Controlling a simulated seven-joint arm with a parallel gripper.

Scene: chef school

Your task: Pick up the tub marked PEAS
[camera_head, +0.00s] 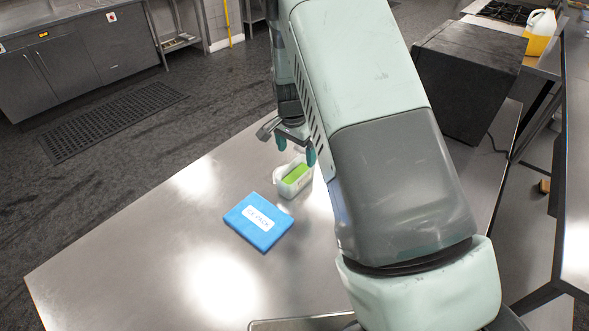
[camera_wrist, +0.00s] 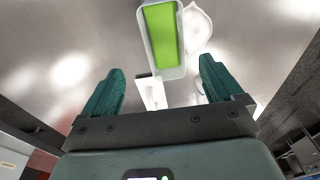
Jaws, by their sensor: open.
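A small white tub with bright green contents (camera_head: 288,190) stands on the steel table just below my gripper in the head view.
A blue flat pack with a white label (camera_head: 246,232) lies left of and nearer than the tub. A white dish-like item (camera_wrist: 199,28) sits beside the tub. A dark box (camera_head: 465,80) stands at the back right. The table's left part is clear.

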